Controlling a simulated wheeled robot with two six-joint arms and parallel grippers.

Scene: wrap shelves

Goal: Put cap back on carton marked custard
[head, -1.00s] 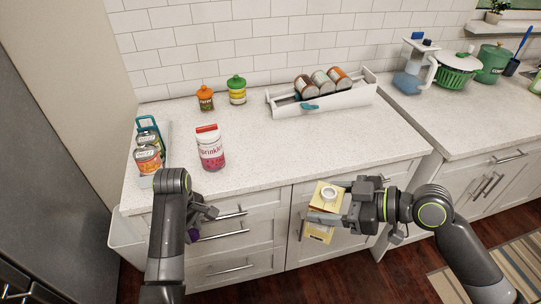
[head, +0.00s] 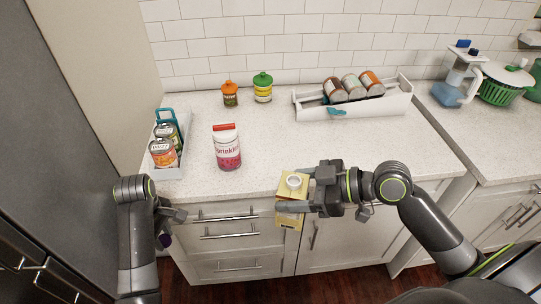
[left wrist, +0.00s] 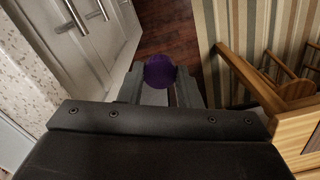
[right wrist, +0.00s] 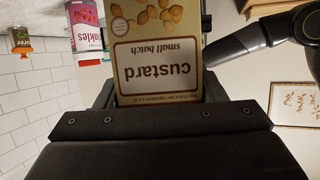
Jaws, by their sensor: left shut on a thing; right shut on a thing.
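The custard carton (head: 291,190) is pale yellow with a white round spout on top that shows no cap. My right gripper (head: 295,197) is shut on it and holds it upright in front of the counter's front edge. In the right wrist view the carton (right wrist: 158,60) fills the jaws, with its "custard" label upside down. A purple cap (left wrist: 160,71) is between the fingertips of my left gripper (left wrist: 160,88), which is shut on it. In the head view my left gripper (head: 170,225) is low at the left, in front of the drawers, apart from the carton.
A sprinkles jar (head: 227,148) stands near the counter's front. A can rack (head: 168,172) is at the left, two small jars (head: 262,88) at the back, and a white rack (head: 350,108) with cans at the back right. The middle of the counter (head: 320,145) is clear.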

